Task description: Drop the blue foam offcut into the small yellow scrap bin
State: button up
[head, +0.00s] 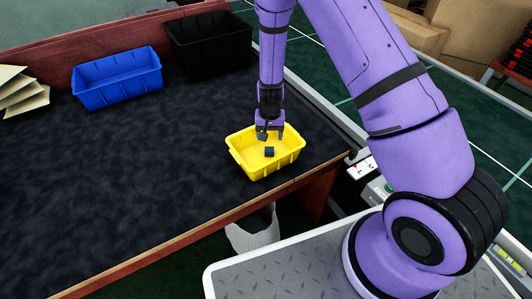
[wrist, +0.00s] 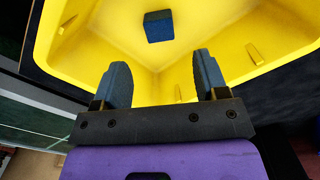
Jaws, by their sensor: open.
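The small yellow scrap bin (head: 262,168) stands on the dark table near its front right corner. The blue foam offcut (head: 269,151) is a small dark blue block inside the bin. In the wrist view the offcut (wrist: 158,26) lies in the yellow bin (wrist: 215,38), beyond my fingertips and apart from them. My gripper (head: 269,133) is over the back part of the bin, pointing down. In the wrist view my gripper (wrist: 167,70) has its two fingers spread with nothing between them.
A blue bin (head: 117,78) and a black bin (head: 208,42) stand along the back of the table. Pale folded sheets (head: 20,92) lie at the far left. The dark tabletop (head: 130,165) is clear left of the yellow bin. A white container (head: 254,232) is below the table's front edge.

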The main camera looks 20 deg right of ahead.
notch_tip(320, 180, up, 11)
dwell(0.6)
jog(key=shift+f, duration=0.1)
jog(key=s+d+r+n+t, duration=0.1)
jog(key=s+r, duration=0.3)
jog(key=r, duration=0.5)
jog(key=s+d+r+t+y, duration=0.1)
jog(key=s+r, duration=0.2)
jog(key=r, duration=0.5)
jog(key=s+d+r+n, duration=0.1)
jog(key=s+r, duration=0.3)
jog(key=r, duration=0.5)
jog(key=s+d+r+t, duration=0.1)
jog(key=s+r, duration=0.2)
jog(key=s, duration=0.4)
jog(key=s+d+r+n+t, duration=0.1)
jog(key=s+r, duration=0.2)
jog(key=s, duration=0.3)
jog(key=s+d+r+n+t+h, duration=0.1)
jog(key=s+r, duration=0.2)
jog(key=s, duration=0.4)
jog(key=shift+s+d+r, duration=0.3)
jog(key=shift+d+r, duration=0.05)
jog(key=shift+c, duration=0.5)
